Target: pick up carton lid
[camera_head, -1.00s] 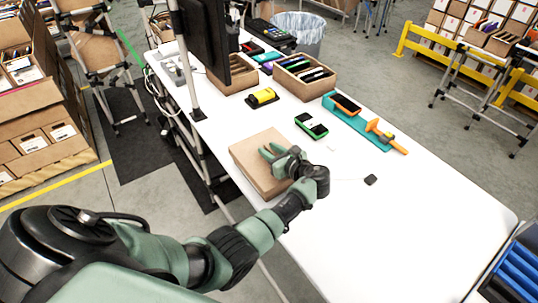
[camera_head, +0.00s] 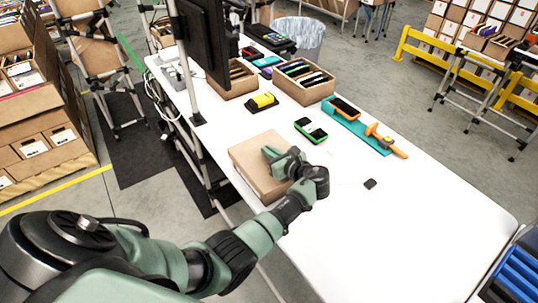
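A closed-looking brown carton (camera_head: 258,158) lies on the white table near its left edge. Its flat top face is the lid, and I see no gap between lid and box. My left gripper (camera_head: 270,155) is over the carton's top, its green fingers pointing left and lying close to the lid. I cannot tell whether the fingers touch the lid. The fingertips look slightly apart, with nothing visible between them. The gripper and wrist hide the carton's right part. My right gripper is not in view.
On the white table (camera_head: 420,215) stand a green-black device (camera_head: 311,130), a yellow device (camera_head: 262,102), a teal tray (camera_head: 357,128) with an orange tool (camera_head: 386,140), a box of phones (camera_head: 303,82) and a small black object (camera_head: 370,184). A monitor (camera_head: 203,40) stands at the back left. The front right table is clear.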

